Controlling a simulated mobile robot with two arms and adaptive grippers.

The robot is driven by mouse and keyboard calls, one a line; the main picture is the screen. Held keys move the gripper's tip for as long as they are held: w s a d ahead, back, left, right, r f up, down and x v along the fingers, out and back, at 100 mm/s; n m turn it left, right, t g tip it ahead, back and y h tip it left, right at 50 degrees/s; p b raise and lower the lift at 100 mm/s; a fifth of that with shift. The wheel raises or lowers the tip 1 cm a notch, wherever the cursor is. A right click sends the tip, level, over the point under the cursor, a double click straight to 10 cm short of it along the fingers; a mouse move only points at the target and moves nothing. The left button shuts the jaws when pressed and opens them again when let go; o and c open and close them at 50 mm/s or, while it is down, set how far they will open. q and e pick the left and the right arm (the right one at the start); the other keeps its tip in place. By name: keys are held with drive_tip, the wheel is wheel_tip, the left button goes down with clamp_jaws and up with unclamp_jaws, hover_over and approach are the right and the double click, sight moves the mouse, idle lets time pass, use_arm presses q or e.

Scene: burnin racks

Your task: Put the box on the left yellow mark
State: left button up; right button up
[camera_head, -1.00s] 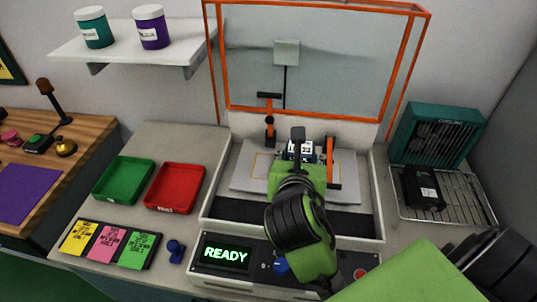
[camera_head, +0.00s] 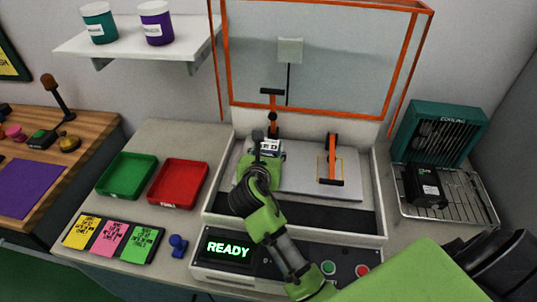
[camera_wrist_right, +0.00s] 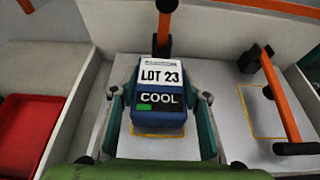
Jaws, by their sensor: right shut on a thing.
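The box (camera_wrist_right: 161,110) has a white "LOT 23" label and a dark blue "COOL" face with a green patch. In the head view the box (camera_head: 271,147) is mostly behind my right gripper (camera_head: 262,158). My right gripper (camera_wrist_right: 160,97) is shut on the box, one finger on each side. The box is over the left yellow mark (camera_wrist_right: 160,134), whose near edge shows below it. I cannot tell whether the box touches the grey plate (camera_head: 300,180). The right yellow mark (camera_wrist_right: 254,110) is empty of any box. My left gripper is not in view.
An orange-handled clamp (camera_head: 272,93) stands behind the box; another (camera_head: 332,160) is beside the right mark. The orange-framed clear lid (camera_head: 320,60) is raised. Green (camera_head: 127,175) and red (camera_head: 178,183) trays lie left. A black box (camera_head: 424,186) sits on the cooling rack (camera_head: 460,205).

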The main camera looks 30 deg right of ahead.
drive_tip(key=shift+f, duration=0.8)
drive_tip(key=shift+f, duration=0.1)
